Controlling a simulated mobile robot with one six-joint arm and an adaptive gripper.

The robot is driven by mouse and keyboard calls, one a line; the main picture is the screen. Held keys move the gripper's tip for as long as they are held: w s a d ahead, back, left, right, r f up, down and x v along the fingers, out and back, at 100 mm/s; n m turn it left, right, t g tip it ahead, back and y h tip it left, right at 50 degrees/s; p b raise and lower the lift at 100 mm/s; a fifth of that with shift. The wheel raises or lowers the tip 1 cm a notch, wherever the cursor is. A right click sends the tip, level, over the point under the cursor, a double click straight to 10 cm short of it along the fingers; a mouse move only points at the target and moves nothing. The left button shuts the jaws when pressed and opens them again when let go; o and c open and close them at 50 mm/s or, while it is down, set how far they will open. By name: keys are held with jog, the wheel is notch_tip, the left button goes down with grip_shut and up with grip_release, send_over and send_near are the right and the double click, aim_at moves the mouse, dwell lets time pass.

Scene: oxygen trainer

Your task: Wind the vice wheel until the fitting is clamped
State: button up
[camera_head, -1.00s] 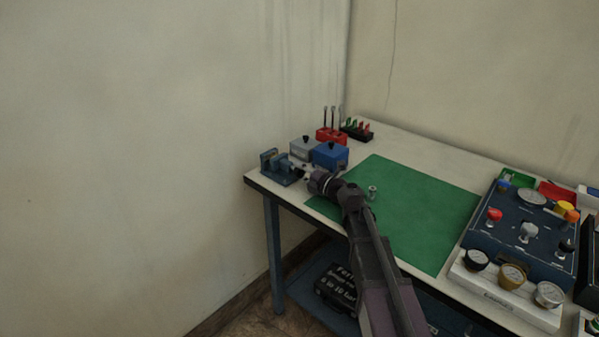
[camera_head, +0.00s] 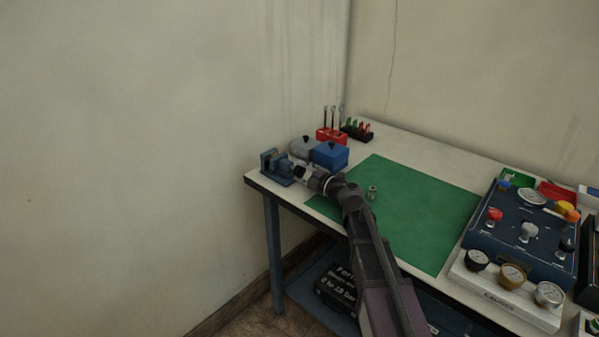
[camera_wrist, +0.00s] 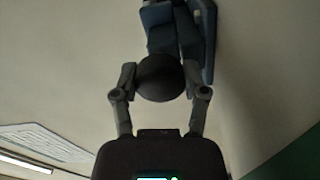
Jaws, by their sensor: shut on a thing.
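The blue vice (camera_head: 277,166) stands at the left corner of the white-topped bench. In the wrist view its blue body (camera_wrist: 172,25) is at the top, with the dark round vice wheel (camera_wrist: 160,77) in front of it. My gripper (camera_head: 300,172) reaches the vice from the right. In the wrist view my gripper (camera_wrist: 160,85) has its fingers on either side of the wheel and is shut on it. A small metal fitting (camera_head: 372,192) stands upright on the green mat, apart from the vice. The space between the vice jaws is too small to make out.
A red tool holder (camera_head: 331,135) is at the back. The green mat (camera_head: 425,210) is mostly bare. A gauge panel (camera_head: 520,235) fills the right. A wall is left of the bench.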

jog(key=shift+s+d+f, duration=0.1)
jog(key=shift+d, duration=0.05)
jog(key=o, duration=1.1)
jog(key=shift+o, duration=0.2)
jog(key=shift+v, duration=3.7)
